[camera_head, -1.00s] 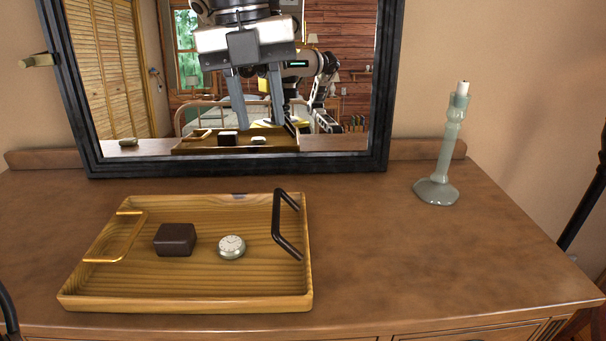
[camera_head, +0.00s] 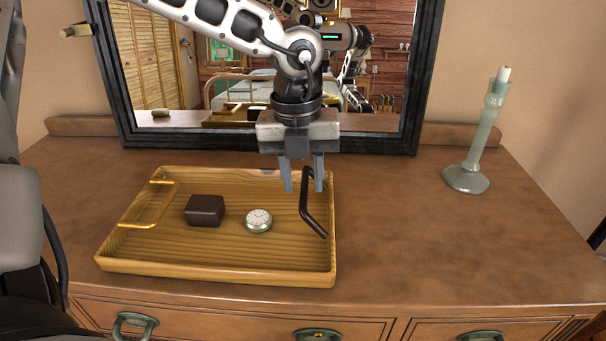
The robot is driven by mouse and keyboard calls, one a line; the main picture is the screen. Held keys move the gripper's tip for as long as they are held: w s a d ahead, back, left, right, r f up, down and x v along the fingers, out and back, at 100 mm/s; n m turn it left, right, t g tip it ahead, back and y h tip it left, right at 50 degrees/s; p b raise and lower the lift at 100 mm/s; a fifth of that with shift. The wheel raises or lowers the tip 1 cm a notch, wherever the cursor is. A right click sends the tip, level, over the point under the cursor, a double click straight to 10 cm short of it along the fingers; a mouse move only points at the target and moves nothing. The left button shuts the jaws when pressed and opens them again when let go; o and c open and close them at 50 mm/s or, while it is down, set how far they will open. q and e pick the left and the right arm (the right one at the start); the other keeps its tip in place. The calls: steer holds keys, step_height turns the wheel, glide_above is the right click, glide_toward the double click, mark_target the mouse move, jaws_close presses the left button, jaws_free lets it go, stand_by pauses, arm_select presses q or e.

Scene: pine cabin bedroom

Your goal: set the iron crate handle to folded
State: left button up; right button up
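A shallow wooden tray-like crate (camera_head: 215,273) sits on the dresser top. A gold handle (camera_head: 147,224) is at the left end and leans inward. My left gripper (camera_head: 304,188) is open, fingers pointing down, at the far end of the iron handle. One finger is left of the handle and the other overlaps its top; I cannot tell whether they touch. The gripper hides part of the handle's far end. My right gripper is not in view.
Inside the crate are a dark brown block (camera_head: 205,210) and a small round clock (camera_head: 258,221). A black-framed mirror (camera_head: 270,144) stands behind and reflects the room and robot. A pale green candlestick (camera_head: 480,140) stands right. The dresser top (camera_head: 420,230) right of the crate is clear.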

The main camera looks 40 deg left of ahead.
arm_select(q)
steer(key=shift+f, duration=0.3)
jaws_close()
